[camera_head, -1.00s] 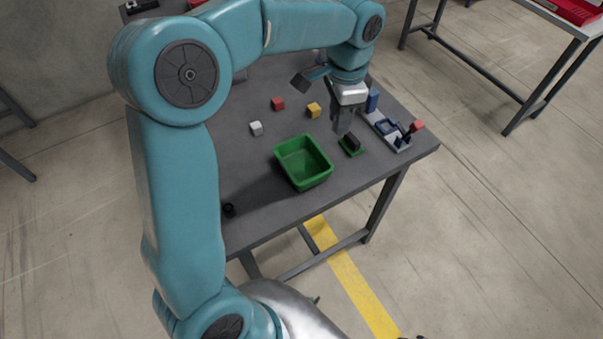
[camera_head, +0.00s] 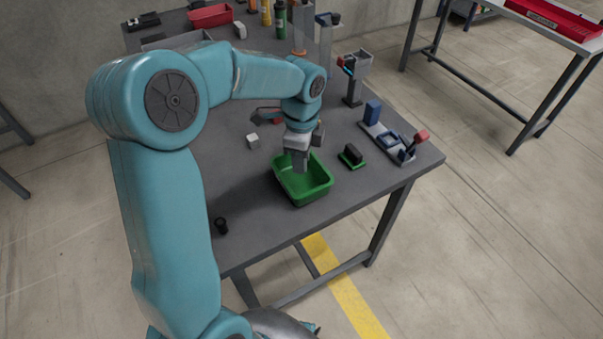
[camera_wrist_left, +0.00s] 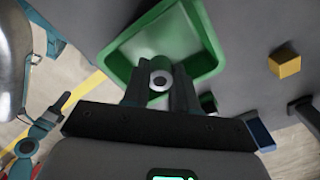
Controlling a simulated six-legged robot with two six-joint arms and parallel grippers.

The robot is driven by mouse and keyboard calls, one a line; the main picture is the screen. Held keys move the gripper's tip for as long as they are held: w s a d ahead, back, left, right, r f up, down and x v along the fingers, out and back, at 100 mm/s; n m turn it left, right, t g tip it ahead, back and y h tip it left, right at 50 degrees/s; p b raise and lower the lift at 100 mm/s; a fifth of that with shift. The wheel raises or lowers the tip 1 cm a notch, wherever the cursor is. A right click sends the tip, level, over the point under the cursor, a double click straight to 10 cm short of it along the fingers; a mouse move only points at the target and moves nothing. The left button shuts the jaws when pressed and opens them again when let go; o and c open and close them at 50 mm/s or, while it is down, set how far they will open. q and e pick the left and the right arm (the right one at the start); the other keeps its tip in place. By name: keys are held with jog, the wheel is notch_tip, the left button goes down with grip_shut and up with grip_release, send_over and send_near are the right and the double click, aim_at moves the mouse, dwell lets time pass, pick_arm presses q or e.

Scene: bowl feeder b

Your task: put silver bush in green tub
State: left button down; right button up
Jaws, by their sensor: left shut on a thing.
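The silver bush (camera_wrist_left: 160,81) is a small ring with a dark hole, held between the fingertips of my left gripper in the left wrist view. In the head view it is hidden by the fingers. My left gripper (camera_head: 300,163) is shut on it and points down over the green tub (camera_head: 314,194). The tub is an open rectangular box on the grey table. It also shows in the left wrist view (camera_wrist_left: 205,42), behind the fingers. I cannot tell how far the bush is above the tub floor.
A black-and-green block (camera_head: 351,156) and a blue-and-grey fixture with a red knob (camera_head: 387,139) stand right of the tub. A white cube (camera_head: 252,141) is behind it, a black cylinder (camera_head: 221,225) front left. A yellow cube (camera_wrist_left: 285,63) shows in the wrist view.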

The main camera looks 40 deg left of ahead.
aim_at(301, 182)
pick_arm(q)
notch_tip(301, 182, down, 5)
jog(key=shift+w+f, duration=0.1)
jog(key=shift+f, duration=0.05)
jog(key=shift+f+b, duration=0.1)
jog(key=shift+b, duration=0.2)
jog(key=c, duration=0.9)
grip_release()
